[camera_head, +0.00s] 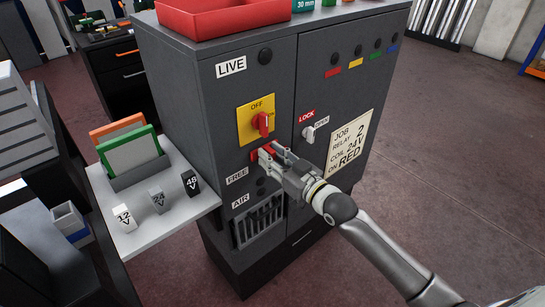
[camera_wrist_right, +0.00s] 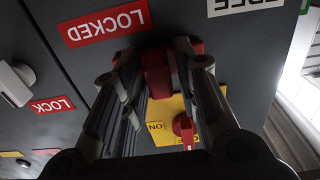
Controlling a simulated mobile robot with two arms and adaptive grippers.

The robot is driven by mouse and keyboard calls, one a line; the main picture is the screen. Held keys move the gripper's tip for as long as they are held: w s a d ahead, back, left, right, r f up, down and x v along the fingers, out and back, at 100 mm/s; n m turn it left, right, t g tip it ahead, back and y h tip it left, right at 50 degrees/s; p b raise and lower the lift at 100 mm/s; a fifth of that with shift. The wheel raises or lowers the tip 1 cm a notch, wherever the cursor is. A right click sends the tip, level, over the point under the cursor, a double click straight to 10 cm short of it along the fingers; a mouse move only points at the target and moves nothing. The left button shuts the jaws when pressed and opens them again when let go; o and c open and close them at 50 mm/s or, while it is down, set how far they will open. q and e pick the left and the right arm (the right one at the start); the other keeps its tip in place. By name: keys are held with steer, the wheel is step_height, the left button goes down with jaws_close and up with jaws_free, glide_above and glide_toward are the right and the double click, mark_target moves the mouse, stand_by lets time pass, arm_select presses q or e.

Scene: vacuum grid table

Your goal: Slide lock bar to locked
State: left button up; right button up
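The red lock bar (camera_head: 255,155) is on the grey cabinet front, below the yellow OFF switch plate and above the FREE label (camera_head: 237,176). My right gripper (camera_head: 269,153) is at the bar, its arm coming from the lower right. In the right wrist view, the bar's red handle (camera_wrist_right: 157,75) fills the gap between the two fingers, which appear shut on it. The fingers hide part of the bar. The wrist picture is upside down; a red LOCKED label (camera_wrist_right: 105,25) shows beside the bar, opposite the FREE label (camera_wrist_right: 246,6). My left gripper is not in view.
The yellow plate (camera_head: 243,126) with a red rotary switch (camera_head: 263,123) is just above my right gripper. A white LOCK knob (camera_head: 309,134) is on the right door. A side shelf (camera_head: 128,239) holds boards and small voltage blocks. Floor right of the cabinet is clear.

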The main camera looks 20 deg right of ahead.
steer(key=shift+o, duration=0.5)
steer(key=v, duration=1.2)
